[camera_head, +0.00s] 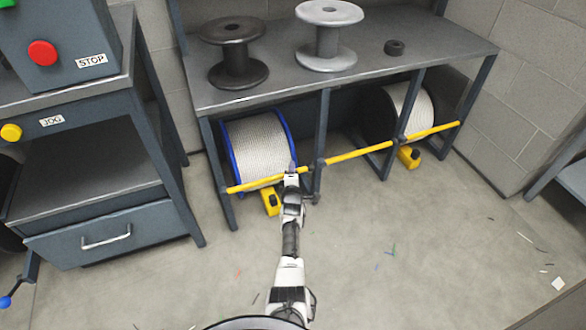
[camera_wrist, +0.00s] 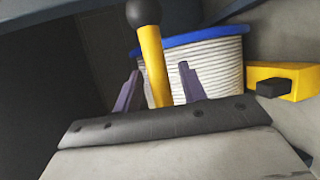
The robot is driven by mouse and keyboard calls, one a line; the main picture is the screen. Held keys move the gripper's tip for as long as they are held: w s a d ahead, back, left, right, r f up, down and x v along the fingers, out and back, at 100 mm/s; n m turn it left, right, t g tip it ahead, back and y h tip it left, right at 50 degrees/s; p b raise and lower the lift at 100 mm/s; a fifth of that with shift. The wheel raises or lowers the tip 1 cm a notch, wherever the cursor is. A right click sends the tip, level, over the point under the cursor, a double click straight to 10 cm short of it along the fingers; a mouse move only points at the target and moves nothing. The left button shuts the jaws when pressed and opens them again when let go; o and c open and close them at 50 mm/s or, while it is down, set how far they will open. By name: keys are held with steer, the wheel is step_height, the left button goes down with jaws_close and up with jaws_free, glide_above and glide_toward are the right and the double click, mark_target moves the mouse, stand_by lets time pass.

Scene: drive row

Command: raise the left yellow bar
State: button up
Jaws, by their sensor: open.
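The left yellow bar (camera_head: 250,184) runs low across the front of the left bay, in front of a blue-rimmed spool (camera_head: 258,145). My gripper (camera_head: 292,168) is at the bar's right part in the head view. In the wrist view, a yellow bar (camera_wrist: 151,62) with a black ball end (camera_wrist: 143,12) passes between my two open fingers (camera_wrist: 160,82). Its lower part is hidden behind my gripper's body. A gap shows on both sides of the bar, and I cannot tell any contact. The spool's white winding (camera_wrist: 215,70) shows behind.
Another yellow bar (camera_head: 358,152) continues right, past a second spool (camera_head: 408,108). Yellow blocks (camera_head: 271,202) sit low beneath the bars. The bench top (camera_head: 290,92) overhangs the bays. A cabinet with a STOP box (camera_head: 62,50) stands left. The floor in front is mostly clear.

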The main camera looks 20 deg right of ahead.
steer(key=shift+w, duration=0.2)
steer(key=shift+c, duration=0.2)
jaws_close()
